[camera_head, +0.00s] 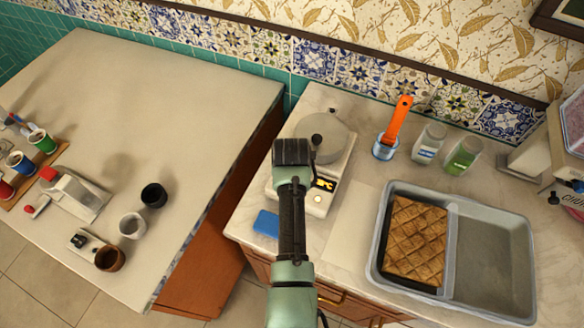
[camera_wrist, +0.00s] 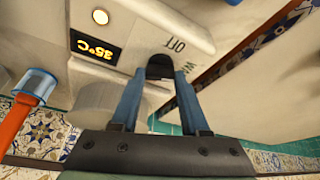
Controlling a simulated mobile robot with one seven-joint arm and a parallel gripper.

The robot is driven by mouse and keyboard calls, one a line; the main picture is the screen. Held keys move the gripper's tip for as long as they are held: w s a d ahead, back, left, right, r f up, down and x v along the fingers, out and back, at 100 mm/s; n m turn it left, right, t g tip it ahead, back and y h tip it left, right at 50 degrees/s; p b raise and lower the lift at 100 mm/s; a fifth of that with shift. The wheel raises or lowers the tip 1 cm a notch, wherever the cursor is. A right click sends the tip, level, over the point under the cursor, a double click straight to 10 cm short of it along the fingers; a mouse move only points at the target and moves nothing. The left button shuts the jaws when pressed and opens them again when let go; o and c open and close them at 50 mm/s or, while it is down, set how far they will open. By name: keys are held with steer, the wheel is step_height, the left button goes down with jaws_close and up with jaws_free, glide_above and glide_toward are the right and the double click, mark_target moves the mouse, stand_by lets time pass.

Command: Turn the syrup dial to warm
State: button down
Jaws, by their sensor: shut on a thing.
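The syrup warmer (camera_head: 338,190) is a white appliance on the right counter, with a lidded pale pot (camera_head: 327,126) on it. Its lit display (camera_head: 325,184) reads 35°C in the wrist view (camera_wrist: 95,47). The dark syrup dial (camera_wrist: 160,66) sits on the warmer's front, beside the printed words OFF and a partly hidden WA… label. My gripper (camera_wrist: 165,76) has its blue fingers shut on the dial. The dial's pointer cannot be made out. In the head view my dark gripper body (camera_head: 293,152) covers the dial and the fingertips.
A blue sponge (camera_head: 266,223) lies at the counter's front left. A grey tray (camera_head: 490,262) with cut pastry (camera_head: 415,242) stands right. An orange-handled tool (camera_head: 397,122) in a blue cup and two jars stand behind. A gap separates this counter from the left table (camera_head: 190,100).

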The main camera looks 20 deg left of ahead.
steer(key=shift+a+m+h, duration=0.15)
steer(key=shift+m+h, duration=0.75)
steer(key=shift+m, duration=1.4)
steer(key=shift+c, duration=2)
jaws_free()
steer(key=v, duration=1.3)
steer(key=shift+s, duration=0.15)
steer(key=shift+a, duration=0.1)
